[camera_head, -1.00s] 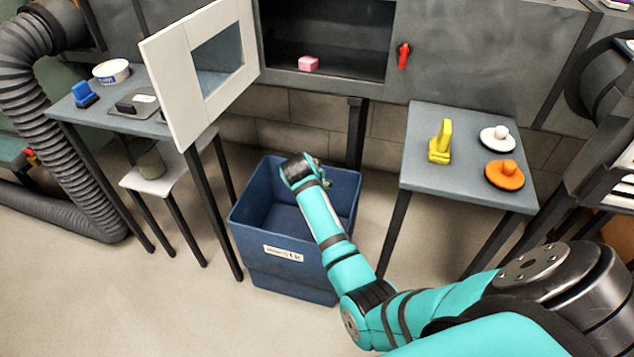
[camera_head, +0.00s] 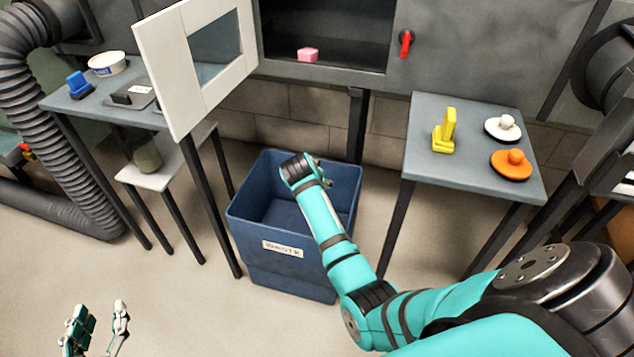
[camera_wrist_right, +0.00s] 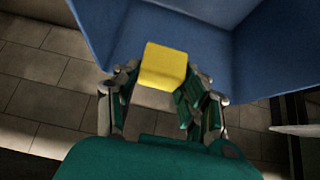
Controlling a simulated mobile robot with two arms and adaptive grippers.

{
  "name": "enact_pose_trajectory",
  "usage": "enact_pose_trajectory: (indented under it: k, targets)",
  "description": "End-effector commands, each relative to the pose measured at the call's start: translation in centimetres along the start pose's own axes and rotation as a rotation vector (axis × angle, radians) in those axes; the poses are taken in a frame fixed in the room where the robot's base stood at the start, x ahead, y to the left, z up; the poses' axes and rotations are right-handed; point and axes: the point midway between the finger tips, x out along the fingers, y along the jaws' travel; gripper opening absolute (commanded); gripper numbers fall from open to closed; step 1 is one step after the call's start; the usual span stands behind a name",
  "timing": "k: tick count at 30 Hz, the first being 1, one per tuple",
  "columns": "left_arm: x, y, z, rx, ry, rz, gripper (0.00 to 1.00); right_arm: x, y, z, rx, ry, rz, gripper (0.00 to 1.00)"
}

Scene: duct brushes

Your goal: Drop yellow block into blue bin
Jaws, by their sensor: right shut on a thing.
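The yellow block (camera_wrist_right: 164,66) sits between the fingers of my right gripper (camera_wrist_right: 165,88) in the right wrist view. The gripper is shut on it, with blue bin walls behind it. In the head view my right arm reaches over the open blue bin (camera_head: 272,229), and its gripper (camera_head: 338,180) is above the opening near the back right. The wrist hides most of the gripper and the block there. The bin stands on the floor with a white label on its front. My left gripper (camera_head: 101,318) is at the lower left, its fingers apart and empty.
A table (camera_head: 430,180) right of the bin holds a yellow brush (camera_head: 445,133), a white one (camera_head: 503,128) and an orange one (camera_head: 512,164). A pink block (camera_head: 307,55) lies in the open cabinet. Its white door (camera_head: 165,72) swings out left, near another table (camera_head: 62,102).

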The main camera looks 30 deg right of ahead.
Motion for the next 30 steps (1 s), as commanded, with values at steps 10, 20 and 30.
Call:
enact_pose_trajectory:
  k: [10,20,30]
  targets:
    - [0.12,0.16,-0.98,-0.001,0.054,0.004,0.4,0.14,0.0,0.1,0.0,0.0,0.0,0.29]
    - [0.12,0.15,-0.95,-0.001,0.052,0.003,0.4,0.14,0.0,0.1,0.0,0.0,0.0,0.67]
    - [0.12,0.15,-0.93,-0.001,0.051,0.003,0.4,-0.14,-0.04,0.12,0.0,0.0,-0.001,0.69]
